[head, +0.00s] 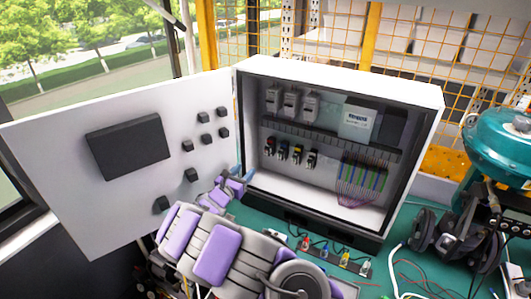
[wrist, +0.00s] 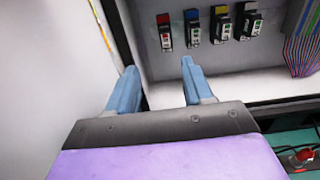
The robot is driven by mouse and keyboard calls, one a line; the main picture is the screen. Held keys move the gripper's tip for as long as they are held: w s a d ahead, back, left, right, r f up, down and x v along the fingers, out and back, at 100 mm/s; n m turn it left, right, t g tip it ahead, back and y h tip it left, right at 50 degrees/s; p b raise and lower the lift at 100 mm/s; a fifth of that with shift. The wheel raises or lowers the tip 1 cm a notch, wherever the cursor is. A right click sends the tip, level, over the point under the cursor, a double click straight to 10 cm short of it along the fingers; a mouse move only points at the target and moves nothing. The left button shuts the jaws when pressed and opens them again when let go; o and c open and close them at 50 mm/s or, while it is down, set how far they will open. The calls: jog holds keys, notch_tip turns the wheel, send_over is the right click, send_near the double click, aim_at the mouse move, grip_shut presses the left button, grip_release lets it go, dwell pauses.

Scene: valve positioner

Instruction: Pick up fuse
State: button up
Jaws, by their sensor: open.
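My gripper (head: 243,177) is at the lower left opening of the white cabinet. In the wrist view its two blue fingers (wrist: 156,80) are spread apart with nothing between them. On the green bench in front of the cabinet is a strip with small coloured pieces: red (head: 304,243), blue (head: 322,250), yellow (head: 345,258) and pale (head: 365,267). I cannot tell which piece is the fuse.
The cabinet door (head: 60,135) stands open to the left, close to my arm. The cabinet (head: 420,130) also holds larger grey modules (head: 290,102) and a coloured wire bundle (head: 360,180).

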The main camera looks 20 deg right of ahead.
jog(key=b, duration=0.2)
send_near(266, 148)
jog(key=x, duration=0.3)
jog(key=shift+w+d+f, duration=0.2)
jog(key=shift+d+f, duration=0.05)
jog(key=shift+f, duration=0.05)
jog(key=shift+w+d+r, duration=0.15)
jog(key=shift+w+d, duration=0.25)
jog(key=b+x, duration=0.1)
jog(key=x, duration=0.4)
jog(key=shift+s+d+r, duration=0.15)
jog(key=shift+s+r, duration=0.05)
jog(key=shift+s, duration=0.05)
jog(key=shift+a, duration=0.25)
jog(key=c, duration=0.4)
jog(key=shift+r, duration=0.1)
grip_shut()
